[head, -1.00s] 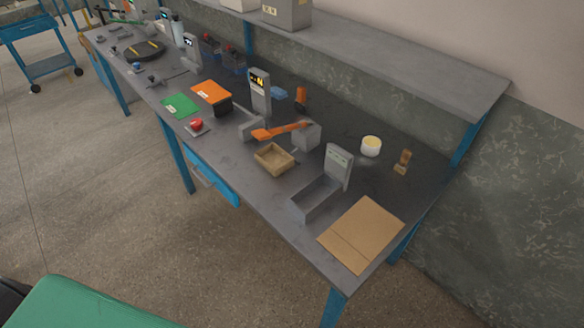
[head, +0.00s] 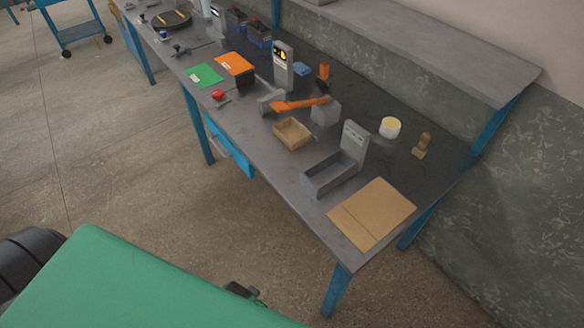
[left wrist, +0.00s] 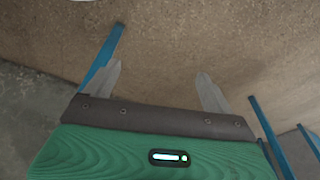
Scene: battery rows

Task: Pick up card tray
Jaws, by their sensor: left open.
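A small tan open tray (head: 292,135), which looks like the card tray, sits on the grey workbench near its front edge. It is empty as far as I can see. My left gripper (left wrist: 161,86) shows in the left wrist view with its two pale fingers wide apart and nothing between them. Bare floor lies beyond the fingers, and the tray is not in that view. In the head view I cannot make out the left fingertips. My right gripper is not in view.
Near the tray are an orange-handled tool (head: 300,104), a grey open bin (head: 330,180) and a flat brown sheet (head: 372,213). A white cup (head: 390,127) stands further back. A shelf (head: 430,45) overhangs the bench's back. Blue legs (head: 338,290) support the bench.

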